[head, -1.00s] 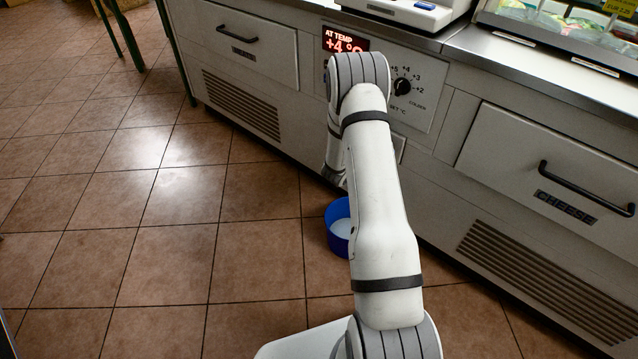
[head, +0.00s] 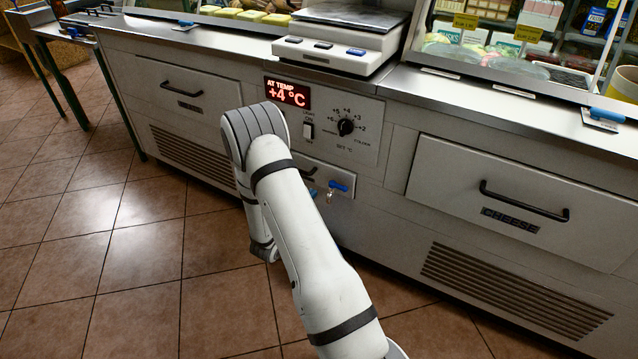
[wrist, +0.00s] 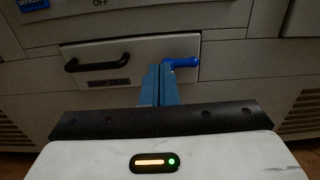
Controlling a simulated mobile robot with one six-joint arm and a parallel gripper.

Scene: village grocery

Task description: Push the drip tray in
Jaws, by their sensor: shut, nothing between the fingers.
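The drip tray (wrist: 135,58) shows in the wrist view as a low, pale drawer front with a black bar handle (wrist: 97,62) at its left and a dark label under it. A blue tap lever (wrist: 182,63) is at its right end. In the head view the drip tray front (head: 345,172) is partly hidden behind my arm. My gripper (wrist: 160,70) is shut and empty, its blue fingers pointing at the tray front between handle and lever. I cannot tell whether the fingertips touch it, or how far the tray stands out.
A control panel (head: 333,118) with a temperature display and dial is above the tray. A cheese drawer (head: 440,190) is to the right and another drawer (head: 150,85) to the left. A scale (head: 335,50) stands on the counter. The tiled floor (head: 100,260) at left is clear.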

